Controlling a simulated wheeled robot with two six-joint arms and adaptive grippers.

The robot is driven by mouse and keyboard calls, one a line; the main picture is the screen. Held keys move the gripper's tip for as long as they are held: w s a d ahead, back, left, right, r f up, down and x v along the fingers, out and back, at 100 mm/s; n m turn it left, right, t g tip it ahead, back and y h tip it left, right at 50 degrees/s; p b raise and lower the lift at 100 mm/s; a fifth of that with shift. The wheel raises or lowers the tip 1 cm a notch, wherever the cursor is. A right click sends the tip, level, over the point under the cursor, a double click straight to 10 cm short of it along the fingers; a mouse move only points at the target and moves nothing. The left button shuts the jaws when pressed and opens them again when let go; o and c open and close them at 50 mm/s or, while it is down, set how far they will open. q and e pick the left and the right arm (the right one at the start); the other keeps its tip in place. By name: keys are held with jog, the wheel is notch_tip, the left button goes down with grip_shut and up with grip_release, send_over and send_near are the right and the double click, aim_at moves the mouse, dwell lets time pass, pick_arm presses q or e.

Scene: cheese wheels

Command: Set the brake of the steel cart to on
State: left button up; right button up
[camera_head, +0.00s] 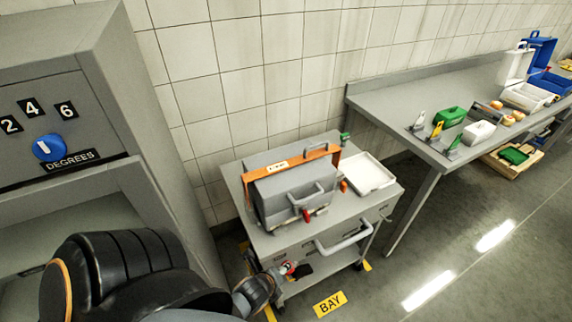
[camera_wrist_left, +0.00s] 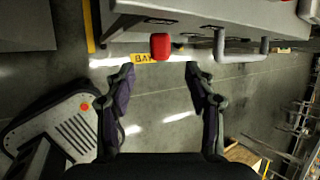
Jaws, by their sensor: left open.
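The steel cart (camera_head: 238,190) stands against the tiled wall in the head view. Its underside edge shows at the top of the left wrist view (camera_wrist_left: 215,12). A red knob (camera_wrist_left: 160,46), which looks like the brake handle, sticks out from the cart's edge. A small red spot shows low on the cart's near left side in the head view (camera_head: 289,268). My left gripper (camera_wrist_left: 160,75) is open, its two fingers on either side of the line to the knob, with no visible contact. The brake's setting cannot be read. My right gripper is not in view.
A grey case (camera_head: 285,197) with an orange strap and a white tray (camera_head: 369,174) sit on the cart top. A grey cabinet with a blue dial (camera_head: 49,148) stands left. A long table (camera_head: 385,94) stands right. The floor in front is clear.

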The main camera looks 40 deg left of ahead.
pick_arm(q)
jog(key=x, duration=1)
jog(key=shift+c, duration=0.4)
grip_shut()
